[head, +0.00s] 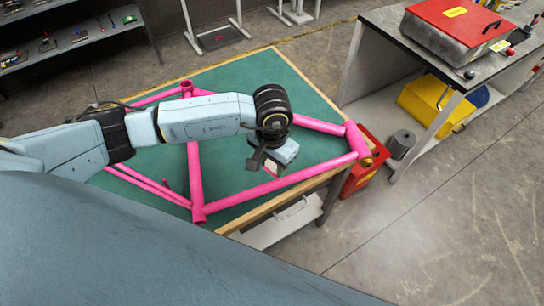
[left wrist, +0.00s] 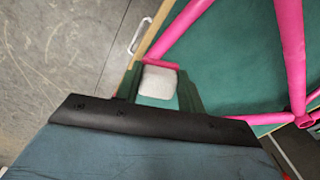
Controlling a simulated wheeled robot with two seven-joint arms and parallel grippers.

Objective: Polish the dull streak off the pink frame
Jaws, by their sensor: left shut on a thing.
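The pink frame (head: 268,187) lies on a green-topped table (head: 232,90); its tubes also show in the left wrist view (left wrist: 292,55). My left gripper (head: 268,166) is over the open area between the tubes, close to the near long tube. It is shut on a pale grey pad (left wrist: 158,82), which sits between its fingers (left wrist: 160,90) in the left wrist view. A pink strip shows just beyond the pad there; I cannot tell whether the pad touches the frame. I cannot make out the dull streak. My right gripper is not in view.
A workbench (head: 391,36) at the right carries a red-lidded box (head: 457,22). A yellow bin (head: 431,103) stands beneath it. A red container (head: 363,170) stands by the table's right corner. Shelves (head: 75,35) are at upper left. The floor at lower right is clear.

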